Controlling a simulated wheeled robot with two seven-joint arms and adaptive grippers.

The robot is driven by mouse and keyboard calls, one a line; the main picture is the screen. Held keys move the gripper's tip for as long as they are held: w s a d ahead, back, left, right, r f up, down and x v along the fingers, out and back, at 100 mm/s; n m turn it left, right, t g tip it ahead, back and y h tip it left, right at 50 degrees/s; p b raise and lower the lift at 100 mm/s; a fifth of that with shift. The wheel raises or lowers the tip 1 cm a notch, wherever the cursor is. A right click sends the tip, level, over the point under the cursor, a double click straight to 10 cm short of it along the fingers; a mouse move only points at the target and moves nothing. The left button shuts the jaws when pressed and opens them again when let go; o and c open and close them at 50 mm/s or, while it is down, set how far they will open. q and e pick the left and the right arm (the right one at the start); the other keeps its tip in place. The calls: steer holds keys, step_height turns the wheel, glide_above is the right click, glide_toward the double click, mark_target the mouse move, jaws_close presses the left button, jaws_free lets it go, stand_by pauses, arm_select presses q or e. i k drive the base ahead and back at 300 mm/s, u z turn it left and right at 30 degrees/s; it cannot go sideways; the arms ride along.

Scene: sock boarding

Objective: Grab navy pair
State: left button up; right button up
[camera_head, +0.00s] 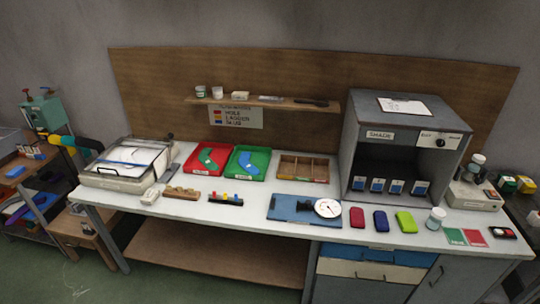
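No gripper of mine shows in the head view. A dark navy folded item (380,221) lies at the front right of the white table (240,215), between a crimson one (357,217) and a lime one (405,222). The three lie apart in a row. I cannot tell whether the navy item is a pair of socks. Blue and dark sock-like pieces (38,203) lie on a low rack at the far left; their exact colors are hard to tell.
A red tray (190,168) and a green tray (238,172) hold flat sock shapes. A blue mat (283,208) with a round dial (327,208) lies left of the row. A grey cabinet (400,140) stands behind it. A white jar (436,218) stands to its right.

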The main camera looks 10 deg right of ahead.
mark_target(381, 224)
steer(key=z, duration=3.3)
steer(key=i, duration=1.45)
steer(key=u, duration=3.6)
